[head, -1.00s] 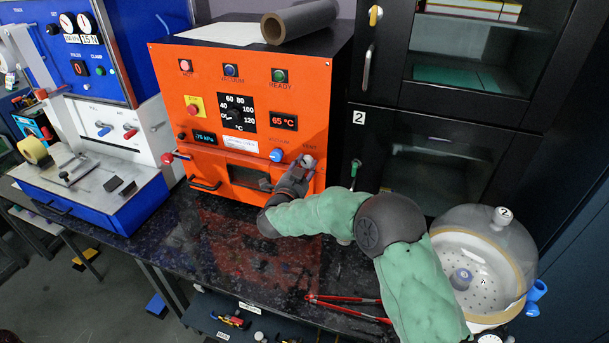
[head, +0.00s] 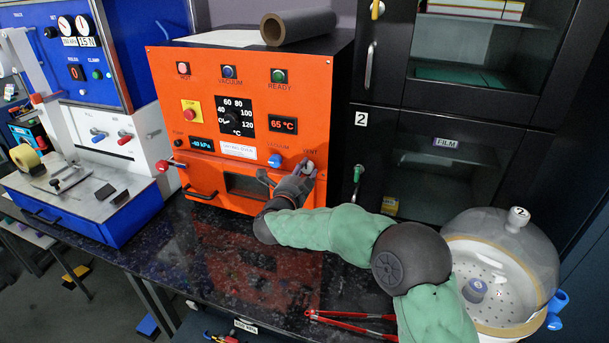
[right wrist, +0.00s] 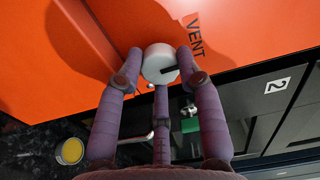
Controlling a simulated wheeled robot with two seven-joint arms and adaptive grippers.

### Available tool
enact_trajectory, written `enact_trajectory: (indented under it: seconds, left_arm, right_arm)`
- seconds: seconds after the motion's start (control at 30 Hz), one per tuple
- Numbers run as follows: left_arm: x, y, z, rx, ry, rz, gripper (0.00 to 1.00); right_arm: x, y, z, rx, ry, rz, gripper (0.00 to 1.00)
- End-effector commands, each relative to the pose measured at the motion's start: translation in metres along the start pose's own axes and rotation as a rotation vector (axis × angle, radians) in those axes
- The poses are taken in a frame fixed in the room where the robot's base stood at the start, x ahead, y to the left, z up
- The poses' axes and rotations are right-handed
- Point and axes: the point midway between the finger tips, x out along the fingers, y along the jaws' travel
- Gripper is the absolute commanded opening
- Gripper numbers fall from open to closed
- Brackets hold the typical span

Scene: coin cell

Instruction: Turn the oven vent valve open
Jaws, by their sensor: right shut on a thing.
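The orange oven (head: 160,92) stands on the dark counter. Its vent valve (right wrist: 156,62) is a pale round knob beside the VENT label, with a dark line on its face pointing right in the right wrist view. My right gripper (head: 306,172) is shut on the knob at the oven's lower right; it also shows in the right wrist view (right wrist: 160,70), its fingers around the knob. The fingers hide most of the knob in the head view. The blue vacuum knob (head: 275,160) is left of it. The pressure readout (head: 202,144) is lit. My left gripper is not in view.
Red-handled tongs (head: 345,316) lie on the counter below my arm. A clear-domed desiccator (head: 505,250) stands at the right. A dark cabinet (head: 365,140) is right of the oven. The counter (head: 220,255) before the oven is clear.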

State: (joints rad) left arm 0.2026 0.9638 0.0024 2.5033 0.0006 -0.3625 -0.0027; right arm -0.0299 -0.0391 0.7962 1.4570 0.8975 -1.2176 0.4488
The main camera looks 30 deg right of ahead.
Motion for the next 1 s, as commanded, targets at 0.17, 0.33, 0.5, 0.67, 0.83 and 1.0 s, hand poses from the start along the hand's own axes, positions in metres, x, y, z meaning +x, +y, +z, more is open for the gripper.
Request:
enact_trajectory:
  seconds: [0.17,0.33,0.5,0.67,0.83,1.0]
  left_arm:
    - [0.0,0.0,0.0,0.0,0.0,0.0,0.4]
    - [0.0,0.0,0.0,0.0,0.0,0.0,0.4]
    - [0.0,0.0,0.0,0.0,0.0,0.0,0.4]
    - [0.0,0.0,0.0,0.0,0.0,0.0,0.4]
    - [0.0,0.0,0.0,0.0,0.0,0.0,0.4]
    - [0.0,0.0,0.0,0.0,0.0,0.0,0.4]
  right_arm:
    - [0.0,0.0,0.0,0.005,0.001,0.001,0.04]
    - [0.0,0.0,0.0,0.005,0.001,0.0,0.04]
    - [0.0,0.0,0.0,0.004,0.001,0.0,0.6]
    - [0.0,0.0,0.0,0.003,0.001,0.0,0.6]
    - [-0.002,0.0,0.0,0.003,0.0,0.0,0.6]
    - [-0.019,0.0,0.001,0.003,-0.003,-0.001,0.6]
